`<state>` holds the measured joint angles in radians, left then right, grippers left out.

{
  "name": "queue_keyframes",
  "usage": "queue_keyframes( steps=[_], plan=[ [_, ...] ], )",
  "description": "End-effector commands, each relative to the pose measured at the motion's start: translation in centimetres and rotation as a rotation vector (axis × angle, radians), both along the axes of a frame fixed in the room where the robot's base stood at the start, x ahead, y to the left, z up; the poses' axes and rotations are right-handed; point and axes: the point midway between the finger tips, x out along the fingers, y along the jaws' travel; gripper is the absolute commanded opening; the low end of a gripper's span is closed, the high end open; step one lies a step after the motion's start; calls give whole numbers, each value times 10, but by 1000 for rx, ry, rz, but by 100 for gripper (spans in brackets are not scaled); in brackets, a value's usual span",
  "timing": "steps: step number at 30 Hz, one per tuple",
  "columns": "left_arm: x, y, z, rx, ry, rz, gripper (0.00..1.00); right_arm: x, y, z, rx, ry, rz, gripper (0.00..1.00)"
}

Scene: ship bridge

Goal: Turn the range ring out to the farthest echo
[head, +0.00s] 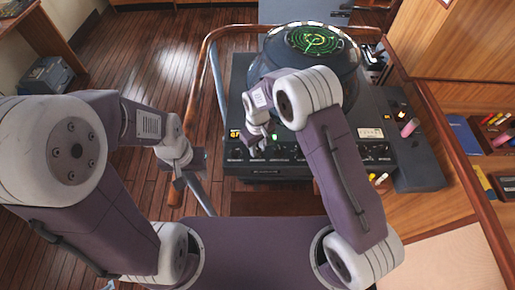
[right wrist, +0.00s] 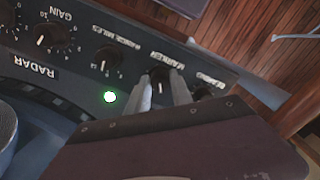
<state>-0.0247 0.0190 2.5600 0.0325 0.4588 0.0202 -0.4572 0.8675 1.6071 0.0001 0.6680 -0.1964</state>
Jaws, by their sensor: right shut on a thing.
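The radar console (head: 240,100) stands ahead of me, its round screen (head: 314,39) on top showing green rings; single echoes are too small to make out. In the right wrist view a row of black knobs with white pointers runs along the panel. The marker knob (right wrist: 160,74) sits between the fingers of my right gripper (right wrist: 162,92), which is shut on it. My right gripper (head: 256,148) also shows at the console's front panel in the head view. My left gripper (head: 188,170) hangs left of the console, away from it; its jaws are not clear.
The range miles knob (right wrist: 107,58) and gain knob (right wrist: 46,37) sit beside the marker knob. A green lamp (right wrist: 110,97) glows near the fingers. A wooden rail (head: 198,85) borders the console. Shelves (head: 485,135) stand at right; open floor (head: 140,70) lies at left.

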Motion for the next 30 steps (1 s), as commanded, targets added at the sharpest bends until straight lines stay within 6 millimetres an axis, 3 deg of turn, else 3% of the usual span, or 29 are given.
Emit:
queue_keyframes(
  steps=[30],
  plan=[
    [0, 0, -11, 0, 0, 0, 36, 3, 1, 2, 6, -6, -962, 0]
  ],
)
